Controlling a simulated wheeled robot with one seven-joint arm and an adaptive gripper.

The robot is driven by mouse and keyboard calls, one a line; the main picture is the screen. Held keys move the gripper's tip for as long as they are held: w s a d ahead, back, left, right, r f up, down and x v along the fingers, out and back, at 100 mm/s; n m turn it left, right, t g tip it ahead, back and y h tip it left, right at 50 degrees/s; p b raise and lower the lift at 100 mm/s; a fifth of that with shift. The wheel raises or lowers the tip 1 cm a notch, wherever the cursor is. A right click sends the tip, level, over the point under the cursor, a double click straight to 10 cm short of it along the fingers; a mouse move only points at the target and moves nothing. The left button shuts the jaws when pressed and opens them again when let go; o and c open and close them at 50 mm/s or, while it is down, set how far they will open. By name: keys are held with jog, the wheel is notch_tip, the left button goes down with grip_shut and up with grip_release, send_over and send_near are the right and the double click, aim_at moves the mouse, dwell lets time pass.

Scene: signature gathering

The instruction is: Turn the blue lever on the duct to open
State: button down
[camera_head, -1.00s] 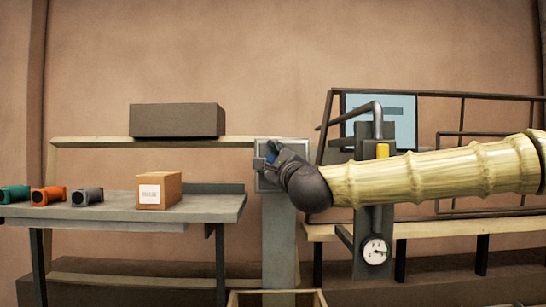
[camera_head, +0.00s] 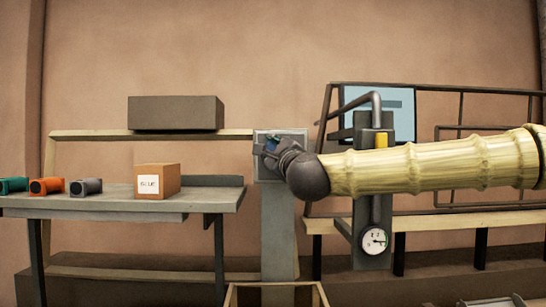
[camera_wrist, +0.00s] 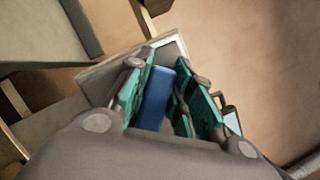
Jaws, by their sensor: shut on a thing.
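The blue lever (camera_wrist: 156,98) sits between the teal-padded fingers of my gripper (camera_wrist: 160,95) in the wrist view. My gripper is shut on it. In the head view my gripper (camera_head: 268,148) is at the grey panel (camera_head: 293,139) on top of the grey duct post (camera_head: 279,235). Only a small bit of blue shows there, and the gripper hides the rest of the lever. I cannot tell the lever's exact angle from the head view.
A table (camera_head: 215,198) at left bears a cardboard box (camera_head: 158,181) and several coloured cylinders. An open crate (camera_head: 275,287) lies at the front.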

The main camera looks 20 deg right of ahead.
jog(key=m+b, duration=0.1)
jog(key=b, duration=0.2)
jog(key=shift+d+f+m+h+b, duration=0.15)
jog(key=shift+f+m+h+b, duration=0.05)
jog(key=shift+m+h+b, duration=0.2)
jog(key=m+h+b, duration=0.1)
jog(key=b, duration=0.2)
jog(key=m+h+b, duration=0.1)
jog(key=m+b, duration=0.1)
jog(key=b, duration=0.1)
jog(key=d+r+m+t+b, duration=0.1)
jog(key=m+b, duration=0.1)
jog(key=b, duration=0.1)
jog(key=shift+s+h+b, duration=0.2)
jog(key=shift+h+b, duration=0.2)
jog(key=m+h+b, duration=0.1)
jog(key=m+b, duration=0.1)
jog(key=b, duration=0.1)
jog(key=d+m+h+b, duration=0.1)
jog(key=m+b, duration=0.1)
jog(key=b, duration=0.1)
jog(key=shift+s+r+m+b, duration=0.15)
jog(key=shift+r+m+b, duration=0.05)
jog(key=shift+m+b, duration=0.2)
jog(key=shift+d+r+m+h+b, duration=0.2)
jog(key=shift+m+h+b, duration=0.5)
jog(key=shift+m+b, duration=0.4)
jog(key=shift+s+r+m+b, duration=0.1)
jog(key=shift+r+m+b, duration=0.1)
jog(key=shift+m+b, duration=0.15)
